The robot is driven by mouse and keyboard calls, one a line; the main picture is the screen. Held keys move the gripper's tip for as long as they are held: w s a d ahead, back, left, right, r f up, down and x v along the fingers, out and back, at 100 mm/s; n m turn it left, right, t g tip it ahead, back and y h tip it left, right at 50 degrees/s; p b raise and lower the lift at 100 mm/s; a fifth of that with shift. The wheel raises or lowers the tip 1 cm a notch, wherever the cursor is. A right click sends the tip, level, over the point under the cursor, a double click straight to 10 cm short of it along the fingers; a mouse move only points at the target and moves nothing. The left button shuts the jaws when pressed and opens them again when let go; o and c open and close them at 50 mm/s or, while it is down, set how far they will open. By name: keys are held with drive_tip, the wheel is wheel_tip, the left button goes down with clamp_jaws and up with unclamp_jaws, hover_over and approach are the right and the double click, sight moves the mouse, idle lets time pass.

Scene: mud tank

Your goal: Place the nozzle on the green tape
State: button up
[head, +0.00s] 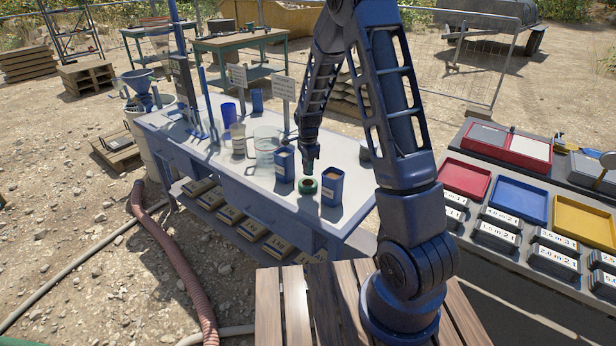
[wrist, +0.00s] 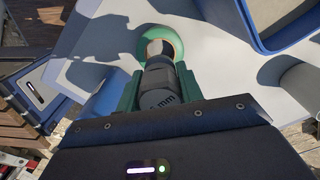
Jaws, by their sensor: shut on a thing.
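The green tape (head: 307,186) is a ring lying flat on the light table, between two blue containers. It also shows in the wrist view (wrist: 175,38), at the top middle. My gripper (head: 309,166) is right over the tape, pointing down. In the wrist view its green fingers (wrist: 158,88) are shut on the nozzle (wrist: 158,77), a dark grey cylinder. The nozzle's far end overlaps the tape ring in that view. I cannot tell whether it touches the tape. In the head view the nozzle is too small to make out clearly.
Blue containers stand close by on the left (head: 284,164) and right (head: 332,186) of the tape. A clear beaker (head: 265,145) and a sign (head: 284,92) stand further left. The table's (head: 268,210) front edge is near. Coloured trays (head: 520,200) lie on a separate bench at right.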

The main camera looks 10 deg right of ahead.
sight(308, 183)
drive_tip(key=shift+f, duration=2.3)
drive_tip(key=shift+f, duration=0.1)
drive_tip(key=o, duration=1)
wheel_tip(308, 183, up, 12)
drive_tip(key=shift+r, duration=0.15)
drive_tip(key=s+d+r+n+t, duration=0.1)
drive_tip(key=s+d+r+n, duration=0.35)
drive_tip(key=s+r, duration=0.35)
drive_tip(key=s+d+r+n+t, duration=0.1)
drive_tip(key=s+d+r+n, duration=0.2)
drive_tip(key=s+d+r, duration=0.5)
drive_tip(key=s+d+r+n+t, duration=0.1)
drive_tip(key=s+d+r+n, duration=0.1)
drive_tip(key=s, duration=0.6)
drive_tip(key=s+d+r+n+t, duration=0.1)
drive_tip(key=s+r+n, duration=0.4)
drive_tip(key=s, duration=0.4)
drive_tip(key=shift+d+r+t, duration=0.25)
drive_tip(key=shift+d+t, duration=0.05)
drive_tip(key=shift+d, duration=0.05)
